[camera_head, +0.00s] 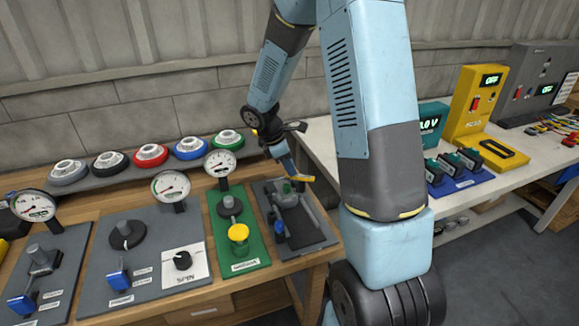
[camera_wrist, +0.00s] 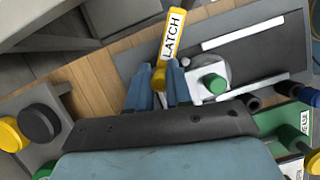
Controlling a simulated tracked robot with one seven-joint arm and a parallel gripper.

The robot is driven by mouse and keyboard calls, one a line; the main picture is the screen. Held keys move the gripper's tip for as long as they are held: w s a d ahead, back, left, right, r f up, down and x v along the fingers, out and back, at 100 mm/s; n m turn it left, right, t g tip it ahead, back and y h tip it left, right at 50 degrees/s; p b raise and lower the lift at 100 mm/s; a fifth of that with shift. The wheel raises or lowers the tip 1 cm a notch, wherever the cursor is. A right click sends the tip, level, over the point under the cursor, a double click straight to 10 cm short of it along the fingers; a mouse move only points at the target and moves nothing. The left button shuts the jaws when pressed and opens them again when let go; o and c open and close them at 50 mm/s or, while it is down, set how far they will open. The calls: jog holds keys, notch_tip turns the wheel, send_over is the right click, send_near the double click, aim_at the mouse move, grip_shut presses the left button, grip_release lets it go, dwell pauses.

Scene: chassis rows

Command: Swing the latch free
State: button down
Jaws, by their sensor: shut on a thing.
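The latch is a yellow bar (camera_wrist: 172,38) with a white "LATCH" label. In the wrist view it points up and slightly right from between my fingers. My gripper (camera_wrist: 160,72) has its two blue fingers on either side of the bar's lower end and is shut on it. In the head view my gripper (camera_head: 286,166) is over the far end of a dark grey panel (camera_head: 318,236), with the yellow latch (camera_head: 301,178) showing to its right. The latch's pivot is hidden.
A green panel with a yellow knob (camera_head: 238,233) is directly left of the latch panel. Dial gauges (camera_head: 171,187) and grey panels stand further left. Several coloured round parts (camera_head: 151,155) line a shelf behind. A white table (camera_head: 470,177) holds yellow and blue devices at right.

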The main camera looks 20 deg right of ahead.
jog(key=m+g, duration=0.1)
jog(key=m, duration=0.1)
jog(key=w+d+m, duration=0.1)
jog(key=m, duration=0.1)
jog(key=shift+w+d+m+g+y, duration=0.15)
jog(key=shift+m+g+y, duration=0.25)
jog(key=shift+w+d+m+g+y, duration=0.15)
jog(key=shift+d+m+g+y, duration=0.2)
jog(key=shift+m, duration=0.75)
jog(key=shift+w+d+m+g+y, duration=0.15)
jog(key=shift+d+m+y, duration=0.25)
jog(key=shift+m, duration=0.7)
jog(key=c, duration=1)
grip_release()
jog(key=shift+c, duration=0.2)
jog(key=shift+r, duration=0.1)
jog(key=v, duration=1.3)
jog(key=shift+w+r, duration=0.2)
jog(key=shift+w, duration=0.05)
jog(key=shift+a, duration=0.1)
